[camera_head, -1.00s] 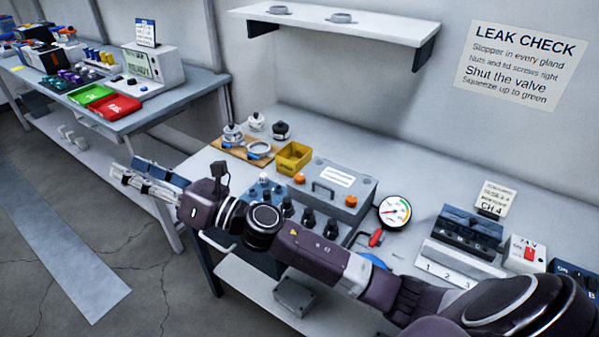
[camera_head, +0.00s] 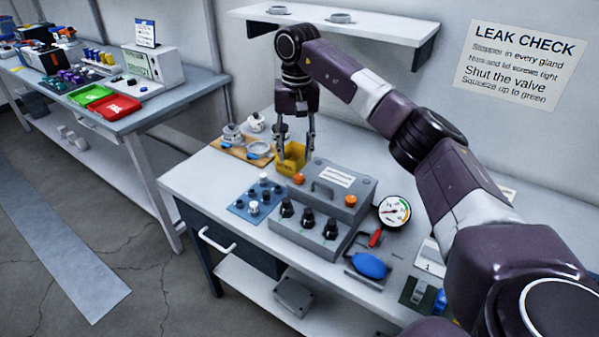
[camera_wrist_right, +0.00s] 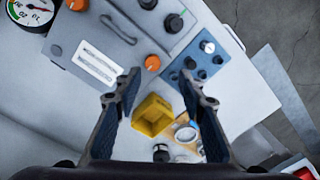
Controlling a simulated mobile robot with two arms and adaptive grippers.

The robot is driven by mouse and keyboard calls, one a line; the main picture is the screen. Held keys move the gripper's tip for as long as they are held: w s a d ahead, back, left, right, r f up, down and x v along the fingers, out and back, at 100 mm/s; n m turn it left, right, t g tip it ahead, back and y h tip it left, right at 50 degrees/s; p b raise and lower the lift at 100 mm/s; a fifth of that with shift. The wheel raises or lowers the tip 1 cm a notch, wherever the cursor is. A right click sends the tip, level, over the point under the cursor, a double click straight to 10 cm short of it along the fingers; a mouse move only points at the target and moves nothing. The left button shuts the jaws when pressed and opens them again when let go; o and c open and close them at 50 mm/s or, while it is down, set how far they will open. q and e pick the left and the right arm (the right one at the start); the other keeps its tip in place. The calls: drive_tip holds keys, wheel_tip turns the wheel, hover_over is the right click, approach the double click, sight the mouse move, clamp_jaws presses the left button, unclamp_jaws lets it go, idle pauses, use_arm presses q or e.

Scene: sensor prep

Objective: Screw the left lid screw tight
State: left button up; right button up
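The grey box (camera_head: 340,179) with a handle and a white label sits on the workbench. Its lid has an orange left screw (camera_head: 298,179) and an orange right screw (camera_head: 351,201). In the right wrist view the left screw (camera_wrist_right: 152,63) is just beyond the fingertips and the other orange screw (camera_wrist_right: 56,50) is farther left. My right gripper (camera_head: 295,152) points down, open and empty, at the yellow bin (camera_head: 292,158), behind the left screw and apart from it. The bin (camera_wrist_right: 152,116) shows between the fingers in the wrist view. My left gripper is not in view.
Black glands (camera_head: 308,220) line the box front. A blue mat (camera_head: 240,209) with small parts lies left of it; a wooden board (camera_head: 226,147) lies behind. The gauge (camera_head: 394,211), red valve handle (camera_head: 376,238) and blue bulb (camera_head: 370,265) are at right. A shelf (camera_head: 370,28) hangs above.

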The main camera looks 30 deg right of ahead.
sight(299, 177)
drive_tip(key=shift+s+d+r, duration=0.15)
drive_tip(key=shift+s+d, duration=0.1)
drive_tip(key=shift+d, duration=0.25)
drive_tip(key=shift+f, duration=0.35)
wheel_tip(299, 177, down, 7)
drive_tip(key=shift+r+p, duration=0.1)
drive_tip(key=shift+p, duration=0.45)
drive_tip(key=shift+c, duration=0.5)
clamp_jaws()
